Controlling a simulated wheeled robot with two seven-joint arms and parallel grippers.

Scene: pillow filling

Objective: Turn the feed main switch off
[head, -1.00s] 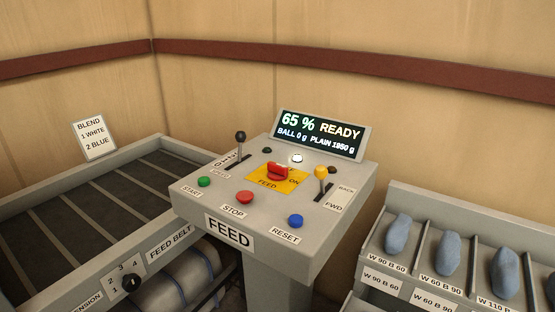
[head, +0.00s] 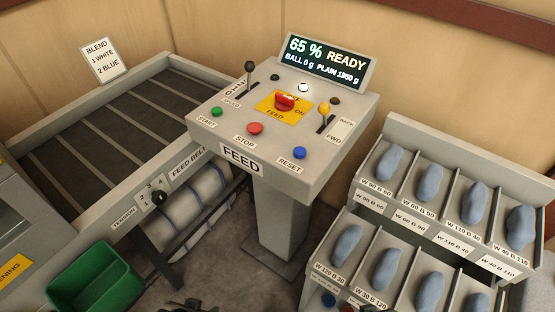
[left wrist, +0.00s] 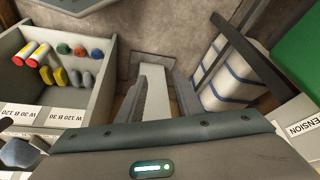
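The feed main switch (head: 285,102) is a red rotary handle on a yellow plate (head: 266,109) in the middle of the FEED console's sloped top. ON is printed at the plate's right and FEED below; the handle partly hides the lettering above. I cannot tell for sure which way the handle points. Only dark parts of my left arm show at the bottom edge of the head view, well below the console. In the left wrist view my left gripper (left wrist: 160,88) has its two dark fingers apart, with the console's pedestal seen between them. Nothing touches the switch. My right gripper is out of view.
A black-knobbed lever (head: 249,70) and a yellow-knobbed lever (head: 324,109) flank the switch. Green, red (head: 255,128) and blue buttons line the console's front. The feed belt (head: 110,125) is at left, a green bin (head: 95,280) lower left, and bag racks (head: 455,150) at right.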

